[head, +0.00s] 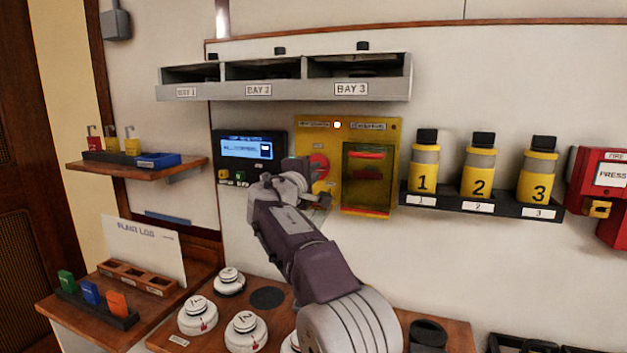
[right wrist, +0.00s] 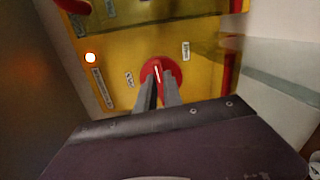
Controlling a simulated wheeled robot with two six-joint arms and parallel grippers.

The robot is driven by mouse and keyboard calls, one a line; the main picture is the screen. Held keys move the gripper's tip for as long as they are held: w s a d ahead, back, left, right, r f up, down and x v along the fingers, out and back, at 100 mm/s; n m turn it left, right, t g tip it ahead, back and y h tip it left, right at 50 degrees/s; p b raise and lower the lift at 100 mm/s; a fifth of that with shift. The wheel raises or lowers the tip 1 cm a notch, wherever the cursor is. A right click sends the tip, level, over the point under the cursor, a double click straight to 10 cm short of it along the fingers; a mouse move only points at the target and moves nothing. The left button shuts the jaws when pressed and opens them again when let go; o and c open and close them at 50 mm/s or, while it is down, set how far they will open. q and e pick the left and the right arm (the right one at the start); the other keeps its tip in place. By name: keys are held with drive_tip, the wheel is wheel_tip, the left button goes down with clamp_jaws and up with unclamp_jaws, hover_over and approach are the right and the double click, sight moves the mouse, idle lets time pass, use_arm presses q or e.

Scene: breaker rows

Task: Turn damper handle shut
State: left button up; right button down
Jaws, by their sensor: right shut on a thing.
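The yellow panel (head: 308,140) is on the wall, with a round red handle (head: 319,162) at its left side. The handle also shows in the right wrist view (right wrist: 157,71), with a white line on its face that runs nearly up and down in that picture. Small labels lie to either side of it, too blurred to read surely. My right gripper (right wrist: 158,90) is shut on the red handle, its two fingers close together over it. In the head view my right wrist hides part of the handle and panel. My left gripper is not in view.
A lit orange lamp (head: 337,125) is on the panel, beside a clear-covered box (head: 368,178). Numbered yellow canisters (head: 478,175) stand at the right. A grey bay shelf (head: 285,90) juts out above. White round units (head: 246,331) sit on the bench below.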

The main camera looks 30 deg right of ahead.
drive_tip(key=shift+f+m+b, duration=0.15)
drive_tip(key=shift+m+b, duration=0.15)
drive_tip(key=shift+m, duration=0.3)
drive_tip(key=c, duration=1.5)
unclamp_jaws()
